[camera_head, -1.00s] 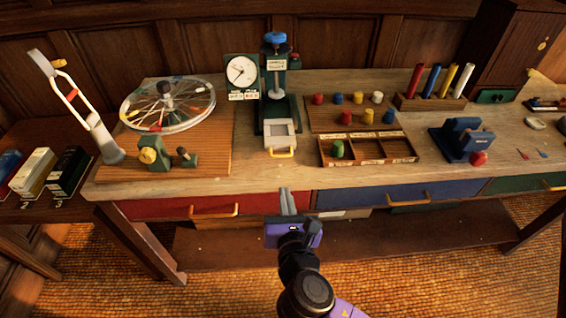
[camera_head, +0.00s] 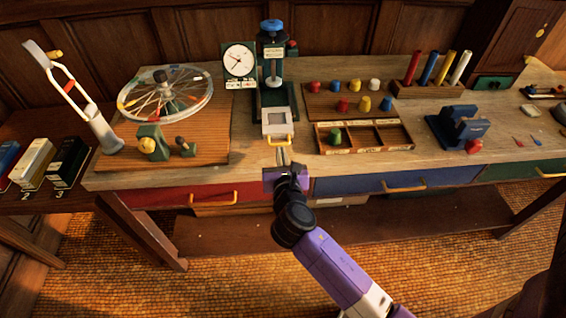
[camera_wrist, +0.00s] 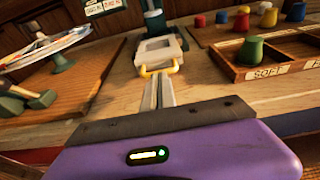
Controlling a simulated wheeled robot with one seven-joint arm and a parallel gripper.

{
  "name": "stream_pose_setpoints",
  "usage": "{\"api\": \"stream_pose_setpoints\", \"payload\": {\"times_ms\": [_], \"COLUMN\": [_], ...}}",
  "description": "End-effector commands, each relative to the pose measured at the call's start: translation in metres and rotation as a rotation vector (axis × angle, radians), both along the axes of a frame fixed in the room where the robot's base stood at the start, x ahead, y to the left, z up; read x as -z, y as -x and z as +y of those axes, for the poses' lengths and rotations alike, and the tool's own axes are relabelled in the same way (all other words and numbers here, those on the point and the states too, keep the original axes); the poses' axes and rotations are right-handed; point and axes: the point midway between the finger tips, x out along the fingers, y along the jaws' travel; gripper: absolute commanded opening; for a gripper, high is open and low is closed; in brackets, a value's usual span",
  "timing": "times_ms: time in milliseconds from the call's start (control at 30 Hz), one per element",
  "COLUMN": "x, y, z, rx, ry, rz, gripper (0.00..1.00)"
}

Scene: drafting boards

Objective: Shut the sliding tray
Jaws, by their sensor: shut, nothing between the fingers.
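The sliding tray (camera_head: 276,123) is a pale grey frame with a yellow handle (camera_head: 279,144) at its front. It sticks out toward me from the foot of a green stand with a blue knob (camera_head: 271,27). The tray also shows in the wrist view (camera_wrist: 158,53), straight ahead, with its yellow handle (camera_wrist: 159,69). My gripper (camera_head: 283,157) is shut and empty, just in front of the handle over the bench's front edge. In the wrist view its fingertips (camera_wrist: 159,80) point at the middle of the handle. I cannot tell whether they touch it.
A wooden sorting box (camera_head: 363,136) stands right of the tray. A wooden board (camera_head: 215,146) with a spoked wheel (camera_head: 165,98) is on the left. A dial gauge (camera_head: 239,61) stands behind. Red (camera_head: 165,196) and blue (camera_head: 360,184) drawers line the bench front.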

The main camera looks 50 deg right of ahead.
Motion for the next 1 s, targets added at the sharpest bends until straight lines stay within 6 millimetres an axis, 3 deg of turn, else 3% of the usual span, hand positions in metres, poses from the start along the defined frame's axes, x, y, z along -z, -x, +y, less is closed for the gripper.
{"api": "stream_pose_setpoints", "payload": {"times_ms": [633, 1000], "x": [0.001, 0.0], "y": [-0.014, -0.068], "z": [-0.015, -0.079], "rx": [0.0, 0.002], "ry": [0.001, 0.0], "rz": [-0.001, -0.002], "gripper": [0.0, 0.0]}}
